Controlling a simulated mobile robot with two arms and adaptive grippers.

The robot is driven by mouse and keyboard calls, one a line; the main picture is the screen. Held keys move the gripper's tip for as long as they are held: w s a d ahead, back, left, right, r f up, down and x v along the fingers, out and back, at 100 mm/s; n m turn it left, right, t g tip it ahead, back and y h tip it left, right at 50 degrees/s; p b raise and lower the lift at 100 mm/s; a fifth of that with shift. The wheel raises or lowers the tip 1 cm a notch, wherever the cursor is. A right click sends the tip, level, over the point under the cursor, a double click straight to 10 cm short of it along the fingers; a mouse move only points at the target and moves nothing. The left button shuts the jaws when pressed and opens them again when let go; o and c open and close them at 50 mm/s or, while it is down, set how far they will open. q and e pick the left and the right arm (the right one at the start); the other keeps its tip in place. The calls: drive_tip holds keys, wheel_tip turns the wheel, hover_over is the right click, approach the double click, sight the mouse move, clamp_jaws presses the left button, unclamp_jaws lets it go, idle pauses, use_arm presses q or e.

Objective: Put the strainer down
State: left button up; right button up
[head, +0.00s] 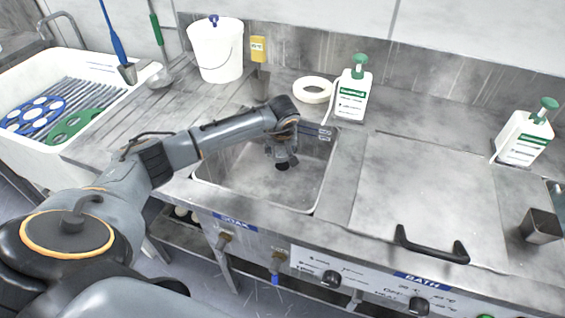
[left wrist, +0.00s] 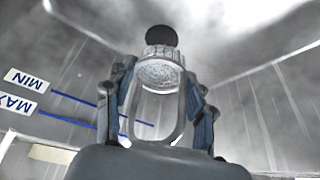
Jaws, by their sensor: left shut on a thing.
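My left gripper (head: 283,158) reaches down into the soak sink (head: 238,160). In the left wrist view the gripper's two fingers (left wrist: 158,98) are closed on the sides of the strainer (left wrist: 160,68), a small metal piece with a looped handle and a round mesh end. The strainer's mesh end points toward the dark round drain (left wrist: 162,36) in the sink floor. I cannot tell whether it touches the floor. In the head view the strainer is too small and covered to make out. My right gripper is not in view.
MIN and MAX labels (left wrist: 26,80) mark the sink wall. A lidded bath (head: 430,190) lies to the right, and a white tub (head: 60,72) to the left.

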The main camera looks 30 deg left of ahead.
sight(283, 154)
use_arm(q)
drive_tip(key=shift+w+d+f+b, duration=0.15)
drive_tip(key=shift+f+b, duration=0.4)
drive_tip(key=shift+f, duration=0.4)
drive_tip(key=shift+w+a+f+b, duration=0.15)
drive_tip(key=shift+f+b, duration=0.35)
drive_tip(key=shift+f, duration=0.45)
drive_tip(key=shift+d, duration=0.1)
drive_tip(key=o, duration=1.3)
drive_tip(key=shift+f, duration=0.15)
drive_tip(key=shift+c, duration=0.2)
drive_tip(key=shift+r, duration=0.25)
drive_tip(key=v, duration=1.2)
drive_tip(key=shift+b, duration=0.3)
